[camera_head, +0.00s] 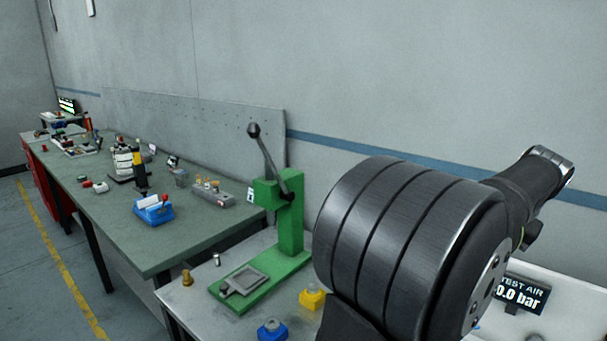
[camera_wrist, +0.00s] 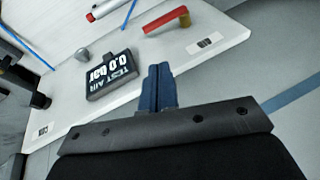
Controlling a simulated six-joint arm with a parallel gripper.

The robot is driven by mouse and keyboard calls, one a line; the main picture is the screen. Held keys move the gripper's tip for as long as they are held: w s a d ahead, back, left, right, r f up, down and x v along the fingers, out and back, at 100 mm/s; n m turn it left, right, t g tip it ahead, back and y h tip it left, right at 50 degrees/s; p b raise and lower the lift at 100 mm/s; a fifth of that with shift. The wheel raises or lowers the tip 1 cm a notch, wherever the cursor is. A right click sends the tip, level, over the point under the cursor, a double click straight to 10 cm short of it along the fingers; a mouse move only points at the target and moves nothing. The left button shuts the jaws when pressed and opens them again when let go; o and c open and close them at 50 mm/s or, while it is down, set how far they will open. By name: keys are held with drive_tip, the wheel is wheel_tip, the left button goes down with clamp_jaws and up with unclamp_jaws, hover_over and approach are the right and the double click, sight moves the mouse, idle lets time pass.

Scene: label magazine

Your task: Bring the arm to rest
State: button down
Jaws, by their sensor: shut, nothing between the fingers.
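My gripper (camera_wrist: 161,88) shows in the wrist view as two dark blue fingers side by side, touching, with nothing between them. It is over the edge of a white board (camera_wrist: 215,52), just beside a black display block (camera_wrist: 110,75) reading "TEST AIR 0.0 bar". In the head view my dark arm fills the right side, and the gripper itself is not visible there. The display (camera_head: 521,293) shows at the lower right in that view, partly behind my arm.
A red-handled part (camera_wrist: 166,19) lies on the white board. A green lever press (camera_head: 290,215) stands left of my arm, with a yellow block (camera_head: 312,299) and a blue block (camera_head: 272,331) near it. A long green-topped bench (camera_head: 190,240) carries several small items. Floor shows at left.

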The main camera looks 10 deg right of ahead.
drive_tip(key=x, duration=1.3)
drive_tip(key=shift+s+a+f, duration=0.35)
drive_tip(key=shift+a+f, duration=0.05)
drive_tip(key=shift+a, duration=0.05)
